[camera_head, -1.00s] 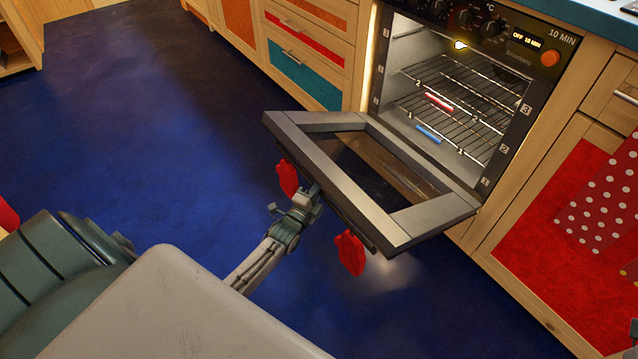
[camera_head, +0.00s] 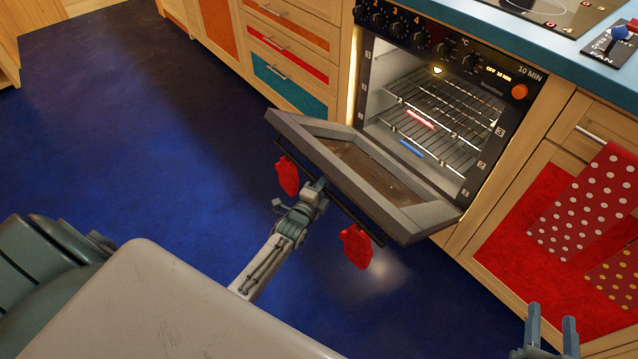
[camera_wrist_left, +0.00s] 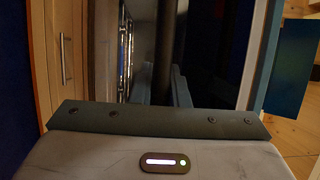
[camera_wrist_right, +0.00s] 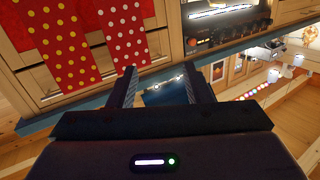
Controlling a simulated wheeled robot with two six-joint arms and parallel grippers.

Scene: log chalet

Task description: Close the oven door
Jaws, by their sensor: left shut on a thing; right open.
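The oven (camera_head: 440,100) stands open with its rack lit inside. Its door (camera_head: 335,150) is hinged at the bottom and hangs partly open, tilted up from level. My left gripper (camera_head: 318,186) is at the outer side of the door, shut on the dark door handle (camera_head: 345,205), between two red hanging things. In the left wrist view the handle (camera_wrist_left: 164,50) runs as a dark upright bar between the fingers; their exact contact is dim. My right gripper (camera_head: 551,320) is open and empty at the lower right, away from the door; it also shows in the right wrist view (camera_wrist_right: 162,85).
Red mitt-like shapes (camera_head: 287,176) and (camera_head: 356,246) hang at the handle. Drawers (camera_head: 290,60) stand left of the oven. Dotted towels (camera_head: 590,205) hang on the cabinet at right. The blue floor (camera_head: 130,130) is clear at left.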

